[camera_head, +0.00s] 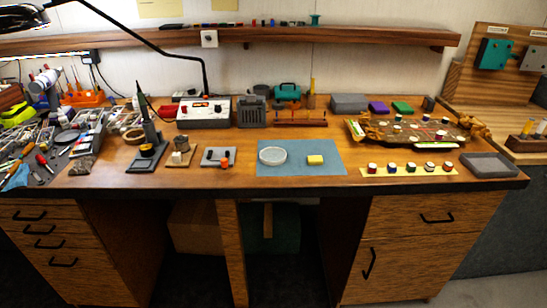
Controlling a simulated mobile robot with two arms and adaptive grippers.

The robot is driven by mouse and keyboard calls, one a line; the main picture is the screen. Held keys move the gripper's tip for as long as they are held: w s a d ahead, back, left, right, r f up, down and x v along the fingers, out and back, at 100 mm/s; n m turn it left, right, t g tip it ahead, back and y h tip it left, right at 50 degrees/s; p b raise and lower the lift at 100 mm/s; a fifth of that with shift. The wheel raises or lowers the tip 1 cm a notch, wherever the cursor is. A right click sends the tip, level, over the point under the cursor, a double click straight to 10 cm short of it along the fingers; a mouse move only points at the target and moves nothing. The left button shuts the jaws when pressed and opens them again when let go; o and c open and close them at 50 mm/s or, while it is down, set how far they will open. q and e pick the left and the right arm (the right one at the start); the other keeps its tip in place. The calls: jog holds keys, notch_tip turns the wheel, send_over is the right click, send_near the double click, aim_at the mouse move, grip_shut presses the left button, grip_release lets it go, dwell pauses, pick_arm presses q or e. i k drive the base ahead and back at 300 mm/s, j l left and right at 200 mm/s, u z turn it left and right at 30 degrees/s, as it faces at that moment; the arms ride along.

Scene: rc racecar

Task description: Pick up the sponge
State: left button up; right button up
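A small yellow block (315,160), which looks like the sponge, lies on a blue mat (335,150) near the front middle of the wooden workbench (380,184). A round whitish dish (272,156) lies on the same mat, to the left of the yellow block and apart from it. Neither of my grippers shows in the head view.
A soldering station (204,112) stands behind the mat to the left. Small jars (409,168) stand in a row to the right, with a grey tray (489,165) beyond. Tools (42,160) crowd the left end. A lamp arm (150,45) reaches over the bench.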

aim_at(312, 160)
jog(key=i+j+z, duration=0.65)
jog(key=i+j, duration=0.35)
